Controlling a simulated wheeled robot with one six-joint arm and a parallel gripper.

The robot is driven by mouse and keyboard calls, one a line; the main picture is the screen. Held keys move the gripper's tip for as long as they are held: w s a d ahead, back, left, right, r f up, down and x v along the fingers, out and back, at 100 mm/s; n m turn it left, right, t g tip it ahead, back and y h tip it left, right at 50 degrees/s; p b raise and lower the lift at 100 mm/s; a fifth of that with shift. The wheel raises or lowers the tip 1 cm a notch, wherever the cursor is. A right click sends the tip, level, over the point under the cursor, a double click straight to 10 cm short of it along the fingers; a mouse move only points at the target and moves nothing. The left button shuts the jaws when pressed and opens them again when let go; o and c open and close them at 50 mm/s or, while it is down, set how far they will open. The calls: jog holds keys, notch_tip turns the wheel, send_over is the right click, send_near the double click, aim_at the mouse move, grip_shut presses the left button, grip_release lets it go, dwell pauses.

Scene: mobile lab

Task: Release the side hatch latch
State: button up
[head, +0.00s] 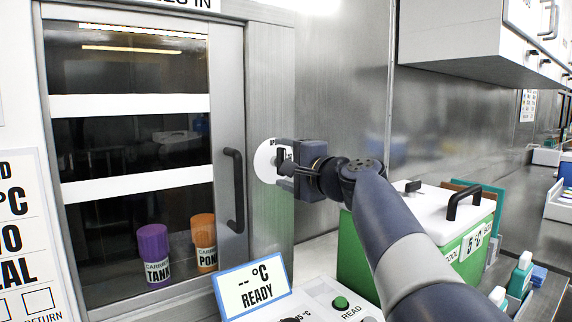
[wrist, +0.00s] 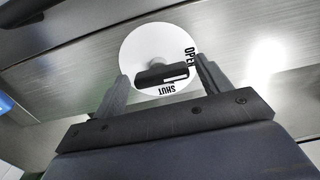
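The side hatch latch is a dark handle (wrist: 162,75) on a round white dial (wrist: 140,45) marked OPEN and SHUT, set on a metal wall. In the head view the dial (head: 264,161) shows just right of the glass-door cabinet, partly hidden by my gripper (head: 279,170). In the wrist view my gripper (wrist: 160,80) is open, with one finger on each side of the handle. Gaps show between the fingers and the handle, and I cannot tell if either touches it. The handle lies roughly crosswise between the fingers in the wrist view.
The cabinet door (head: 228,130) has a dark vertical handle (head: 234,190). Behind its glass stand a purple container (head: 153,250) and an orange container (head: 203,240). A green cooler (head: 352,262) with a white lid stands below my arm. A READY sign (head: 252,287) stands at the front.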

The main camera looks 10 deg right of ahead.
jog(key=shift+o, duration=0.5)
jog(key=shift+s, duration=0.1)
jog(key=v, duration=1)
jog(key=shift+s+d, duration=0.15)
jog(key=shift+s, duration=0.15)
jog(key=shift+w, duration=0.1)
jog(key=x, duration=1)
jog(key=shift+w, duration=0.3)
